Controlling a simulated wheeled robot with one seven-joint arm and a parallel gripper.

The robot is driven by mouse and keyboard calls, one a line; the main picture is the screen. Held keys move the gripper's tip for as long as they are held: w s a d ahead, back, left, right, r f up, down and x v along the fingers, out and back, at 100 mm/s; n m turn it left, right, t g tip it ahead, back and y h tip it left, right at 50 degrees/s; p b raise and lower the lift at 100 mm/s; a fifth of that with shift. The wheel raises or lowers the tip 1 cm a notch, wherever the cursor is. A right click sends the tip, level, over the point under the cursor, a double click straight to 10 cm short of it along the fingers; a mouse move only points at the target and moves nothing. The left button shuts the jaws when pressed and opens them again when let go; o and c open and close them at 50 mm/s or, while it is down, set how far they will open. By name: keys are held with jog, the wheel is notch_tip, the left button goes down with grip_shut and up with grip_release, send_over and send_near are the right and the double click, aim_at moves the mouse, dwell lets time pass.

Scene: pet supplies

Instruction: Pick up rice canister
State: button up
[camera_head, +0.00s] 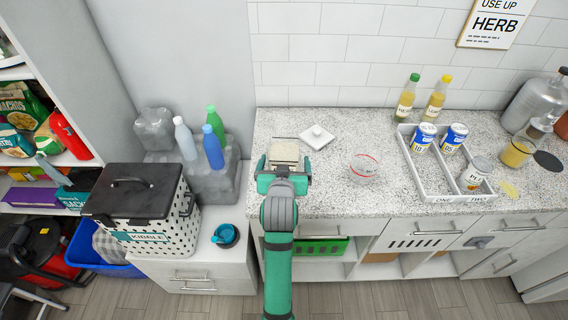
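A square, open-topped canister with pale, rice-like contents (284,150) stands on the speckled counter (335,195), left of its middle. I take it for the rice canister; no label on it shows. My gripper (284,170) is over the counter's front left part, directly at the canister. Its teal fingers are spread wide, one on each side, and look wider apart than the canister. My gripper's body hides the canister's near side and lower part, so I cannot see any contact. A white square lid with a knob (317,137) lies on the counter just right of it.
A clear glass bowl with a red band (364,167) stands to the right. Beyond it is a white divided tray (428,178) with cans, and two bottles (406,97) behind.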

jog(key=shift+c, duration=0.6)
jog(key=c, duration=1.1)
jog(key=shift+w+r, duration=0.1)
